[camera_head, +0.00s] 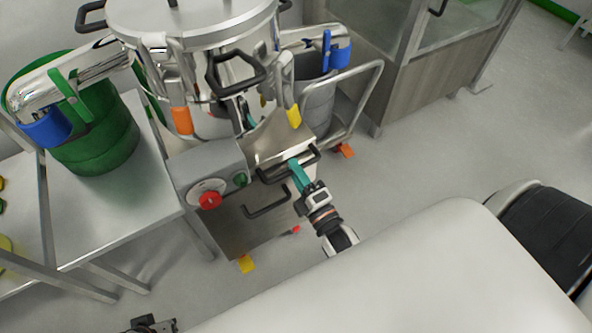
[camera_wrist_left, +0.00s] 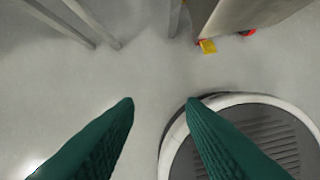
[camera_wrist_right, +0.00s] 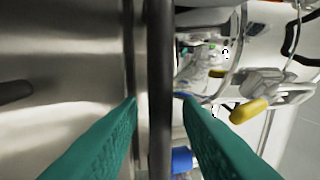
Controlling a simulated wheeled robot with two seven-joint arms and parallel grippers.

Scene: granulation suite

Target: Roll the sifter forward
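The sifter (camera_head: 232,224) is a steel cabinet with a round lidded drum (camera_head: 195,22) on top and a control box with a red knob (camera_head: 210,200). A black bar handle (camera_head: 272,176) runs along its near top edge; another (camera_head: 266,203) is lower on its front. My right gripper (camera_head: 297,166) is at the upper handle. In the right wrist view the dark bar (camera_wrist_right: 160,80) stands between the teal fingertips, with small gaps on both sides. My left gripper (camera_wrist_left: 160,100) is open and empty over the floor, far from the sifter; the head view shows little of it.
A steel table (camera_head: 110,200) with a green drum (camera_head: 95,140) stands left of the sifter. A grey bin (camera_head: 315,108) and a curved steel rail (camera_head: 360,95) are behind right, near a glazed cabinet (camera_head: 412,90). Yellow (camera_head: 246,264) and orange (camera_head: 345,150) caster pedals show. Floor at right is clear.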

